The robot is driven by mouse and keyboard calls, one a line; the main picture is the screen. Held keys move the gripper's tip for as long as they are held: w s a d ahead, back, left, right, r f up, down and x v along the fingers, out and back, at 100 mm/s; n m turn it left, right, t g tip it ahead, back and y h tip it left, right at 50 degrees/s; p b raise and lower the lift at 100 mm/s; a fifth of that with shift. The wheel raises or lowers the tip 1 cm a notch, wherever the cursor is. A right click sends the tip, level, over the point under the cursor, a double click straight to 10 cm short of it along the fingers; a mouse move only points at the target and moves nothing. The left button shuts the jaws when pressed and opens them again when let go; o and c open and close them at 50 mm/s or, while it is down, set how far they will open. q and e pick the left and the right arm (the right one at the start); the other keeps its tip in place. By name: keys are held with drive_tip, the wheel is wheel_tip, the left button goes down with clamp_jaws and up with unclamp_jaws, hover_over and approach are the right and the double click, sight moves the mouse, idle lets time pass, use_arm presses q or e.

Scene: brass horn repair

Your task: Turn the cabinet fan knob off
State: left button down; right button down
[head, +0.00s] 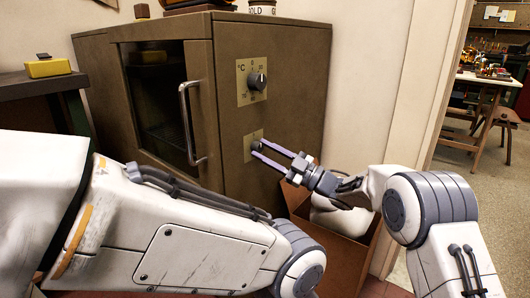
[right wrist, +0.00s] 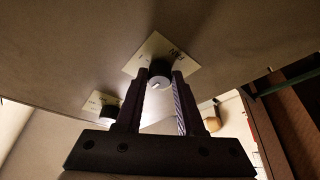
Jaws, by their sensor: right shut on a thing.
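The brown cabinet (head: 285,60) stands in the middle of the head view, its glass door on the left of the knob panel. The lower knob plate (head: 248,140) sits below the temperature dial. The fan knob (right wrist: 160,73), round and dark with a light pointer mark, is on this plate. In the right wrist view it lies between the two fingertips of my right gripper (right wrist: 160,80). In the head view my right gripper (head: 261,151) reaches the plate from the right, shut on the knob and partly covering it. My left gripper is out of view.
The temperature knob (head: 257,81) is above; the door handle (head: 188,122) stands out at left. A cardboard box (head: 335,252) holding something white is below my right gripper. A yellow box (head: 47,67) lies on the left bench. A cluttered worktable (head: 490,79) is far right.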

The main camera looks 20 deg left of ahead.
drive_tip(key=shift+w, duration=0.1)
drive_tip(key=c, duration=0.5)
unclamp_jaws()
drive_tip(key=shift+d, duration=0.1)
drive_tip(key=shift+d, duration=0.3)
drive_tip(key=p+v, duration=0.3)
drive_tip(key=v, duration=0.6)
drive_tip(key=shift+d+f, duration=0.3)
drive_tip(key=shift+d, duration=0.05)
